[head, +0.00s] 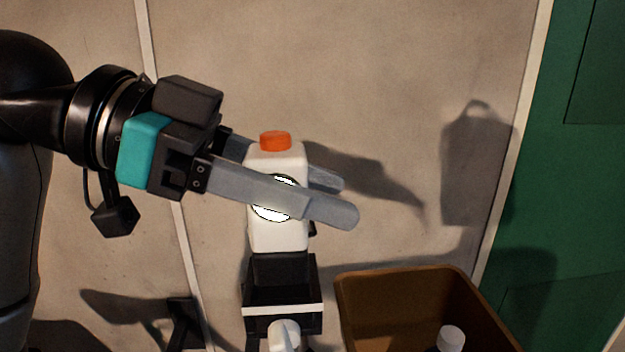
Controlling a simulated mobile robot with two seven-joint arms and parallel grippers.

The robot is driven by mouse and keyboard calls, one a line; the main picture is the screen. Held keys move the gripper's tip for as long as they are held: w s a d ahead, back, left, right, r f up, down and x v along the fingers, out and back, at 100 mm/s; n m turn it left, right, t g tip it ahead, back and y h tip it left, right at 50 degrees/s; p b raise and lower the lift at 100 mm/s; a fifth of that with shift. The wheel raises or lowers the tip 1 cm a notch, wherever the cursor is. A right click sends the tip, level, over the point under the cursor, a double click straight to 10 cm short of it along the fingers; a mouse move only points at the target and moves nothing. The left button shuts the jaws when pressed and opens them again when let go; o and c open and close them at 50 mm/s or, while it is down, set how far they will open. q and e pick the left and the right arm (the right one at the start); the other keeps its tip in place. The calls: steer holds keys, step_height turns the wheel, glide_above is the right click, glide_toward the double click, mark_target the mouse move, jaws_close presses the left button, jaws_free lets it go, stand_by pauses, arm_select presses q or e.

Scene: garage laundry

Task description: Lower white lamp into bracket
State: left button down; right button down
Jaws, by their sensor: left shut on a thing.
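The white lamp (288,238) is upright, with an orange knob (275,141) on top and a bright round lens on its front. My left gripper (336,197) comes in from the left and is shut on the lamp's upper body, one finger across the front and one behind. The front finger covers part of the lens. The black bracket (282,322), with a white strip along its front, is directly below the lamp. The lamp's lower end meets dark parts at the bracket's opening; I cannot tell how deep it sits. My right gripper is not in view.
A brown bin (400,282) stands right of the bracket, with a white-capped bottle (451,338) inside. A white rounded object (285,335) is in front of the bracket. A beige wall is behind, a green panel (560,190) at right. The space above the bin is clear.

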mark_target(312, 275)
arm_select(q)
steer(key=shift+f, duration=0.25)
stand_by(0.3)
steer(key=shift+f+b, duration=1.05)
steer(key=shift+f, duration=0.4)
steer(key=shift+c, duration=1)
jaws_free()
steer(key=b+v, duration=0.1)
steer(key=v, duration=1.4)
steer(key=shift+a, duration=0.15)
